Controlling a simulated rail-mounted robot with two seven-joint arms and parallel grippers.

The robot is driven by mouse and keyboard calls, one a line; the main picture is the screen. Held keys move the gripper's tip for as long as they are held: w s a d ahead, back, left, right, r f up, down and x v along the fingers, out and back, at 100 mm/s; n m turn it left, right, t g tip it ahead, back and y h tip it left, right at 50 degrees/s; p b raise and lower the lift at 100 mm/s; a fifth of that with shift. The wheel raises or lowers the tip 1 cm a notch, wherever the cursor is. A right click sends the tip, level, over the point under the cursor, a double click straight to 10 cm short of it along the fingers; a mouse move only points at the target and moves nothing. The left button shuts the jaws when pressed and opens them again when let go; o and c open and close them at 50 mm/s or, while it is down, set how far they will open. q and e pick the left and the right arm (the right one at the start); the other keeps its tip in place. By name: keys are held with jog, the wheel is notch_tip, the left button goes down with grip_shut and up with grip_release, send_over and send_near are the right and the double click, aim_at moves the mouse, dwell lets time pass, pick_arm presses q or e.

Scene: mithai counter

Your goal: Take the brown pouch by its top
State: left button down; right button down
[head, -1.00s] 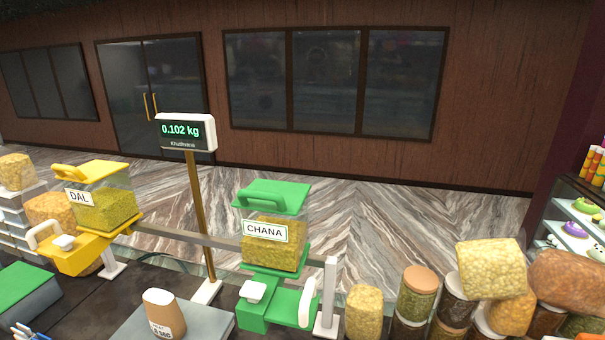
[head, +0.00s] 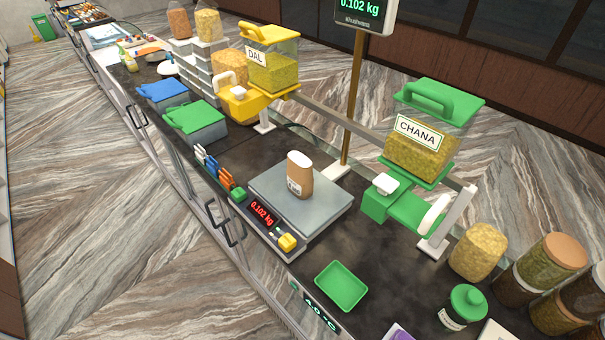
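The brown pouch (head: 299,177) stands upright on the grey pan of the weighing scale (head: 268,185), in the middle of the head view. It has a pale top and a white label low on its front, partly readable at most. Nothing touches its top. The scale's red display reads 0.102 kg. Neither of my grippers shows in the head view.
The CHANA dispenser (head: 418,150) stands right of the scale and the DAL dispenser (head: 272,65) behind it. A display pole (head: 354,95) rises close behind the pouch. A green tray (head: 341,286) and green-lidded jar (head: 463,308) lie in front. Coloured clips (head: 219,172) sit left.

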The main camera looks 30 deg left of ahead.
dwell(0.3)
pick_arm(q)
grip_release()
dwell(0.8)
